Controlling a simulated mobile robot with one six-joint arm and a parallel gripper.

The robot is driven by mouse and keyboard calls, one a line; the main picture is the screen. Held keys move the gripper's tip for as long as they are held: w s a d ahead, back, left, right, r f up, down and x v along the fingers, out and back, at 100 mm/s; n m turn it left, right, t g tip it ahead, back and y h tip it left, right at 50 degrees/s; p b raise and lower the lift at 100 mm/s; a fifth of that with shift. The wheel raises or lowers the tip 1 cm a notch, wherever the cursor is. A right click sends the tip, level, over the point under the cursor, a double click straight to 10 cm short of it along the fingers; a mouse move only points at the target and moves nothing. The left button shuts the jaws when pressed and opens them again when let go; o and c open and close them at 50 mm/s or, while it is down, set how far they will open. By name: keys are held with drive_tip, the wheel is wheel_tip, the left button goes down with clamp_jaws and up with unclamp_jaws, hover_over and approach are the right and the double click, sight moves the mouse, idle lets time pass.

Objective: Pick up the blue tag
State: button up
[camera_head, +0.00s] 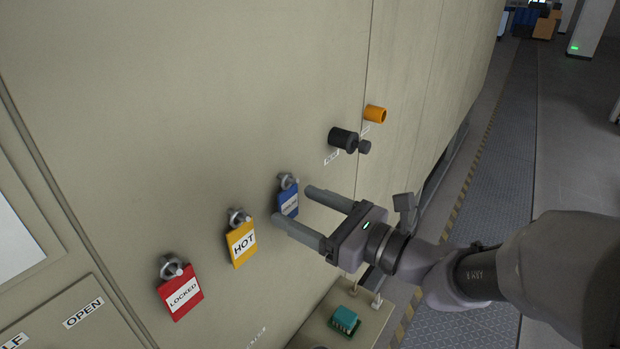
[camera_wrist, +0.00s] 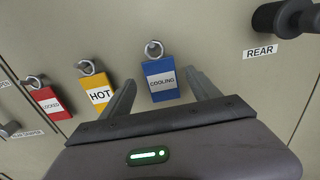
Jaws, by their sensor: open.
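The blue tag (camera_head: 288,202) hangs by a metal ring from a hook on the beige furnace wall. It also shows in the wrist view (camera_wrist: 161,85), upright, with a white label reading COOLING. My gripper (camera_head: 297,204) is open and points at the wall. In the wrist view its two fingers (camera_wrist: 163,85) lie to the left and right of the blue tag, with the tag seen between them. No contact shows, and I cannot tell how much depth separates the fingertips from the tag.
The yellow HOT tag (camera_head: 240,242) hangs close to the left finger, and the red LOCKED tag (camera_head: 180,292) hangs farther left. A black knob (camera_head: 343,138) and an orange knob (camera_head: 375,114) stick out at the upper right. A teal block (camera_head: 344,320) sits on a ledge below.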

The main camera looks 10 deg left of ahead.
drive_tip(key=shift+x, duration=1.1)
drive_tip(key=shift+d, duration=0.1)
drive_tip(key=c, duration=1.4)
drive_tip(key=shift+w+r, duration=0.1)
